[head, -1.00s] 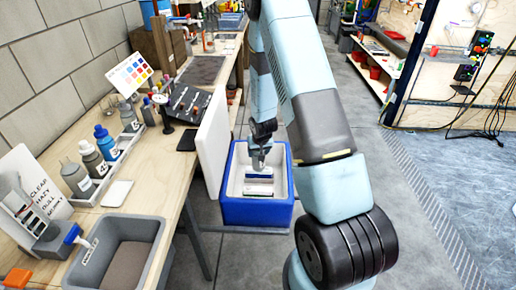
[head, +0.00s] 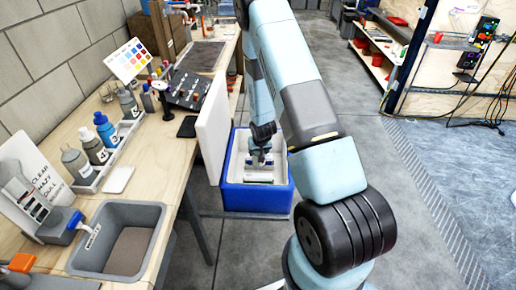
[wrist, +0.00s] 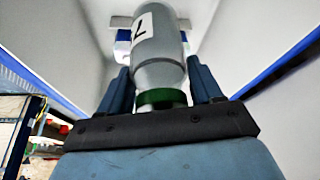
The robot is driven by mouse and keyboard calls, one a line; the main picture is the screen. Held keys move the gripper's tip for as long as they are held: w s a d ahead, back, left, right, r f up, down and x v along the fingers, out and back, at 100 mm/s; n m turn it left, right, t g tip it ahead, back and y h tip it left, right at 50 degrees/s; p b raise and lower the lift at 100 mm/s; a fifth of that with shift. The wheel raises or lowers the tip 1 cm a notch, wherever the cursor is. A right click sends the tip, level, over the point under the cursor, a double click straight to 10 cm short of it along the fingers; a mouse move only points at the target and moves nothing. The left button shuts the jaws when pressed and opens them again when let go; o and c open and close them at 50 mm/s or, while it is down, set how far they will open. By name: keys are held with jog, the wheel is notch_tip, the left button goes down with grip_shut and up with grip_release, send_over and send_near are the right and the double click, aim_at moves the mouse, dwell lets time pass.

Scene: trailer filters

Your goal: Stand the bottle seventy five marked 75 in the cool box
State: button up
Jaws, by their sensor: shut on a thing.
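My gripper (wrist: 162,92) is shut on a grey bottle (wrist: 158,62) with a green cap (wrist: 162,98). The cap end is nearest my wrist and the body points away from it. Its white label shows a 7; the rest of the marking is out of sight. The cool box (head: 257,198), blue outside and white inside, stands open at the bench's right side. In the head view my gripper (head: 260,158) is at the box's opening. White walls flank the bottle in the wrist view. The bottle's base contact is hidden.
The raised white lid (head: 213,120) stands at the box's left, beside the bench. White and blue items lie beyond the bottle in the wrist view (wrist: 122,42). Several bottles stand in a rack (head: 100,178) on the bench, near a grey tub (head: 85,262).

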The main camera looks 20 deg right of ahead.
jog(key=shift+f, duration=3.4)
jog(key=o, duration=1.6)
jog(key=shift+s+r, duration=0.1)
jog(key=shift+r, duration=9.9)
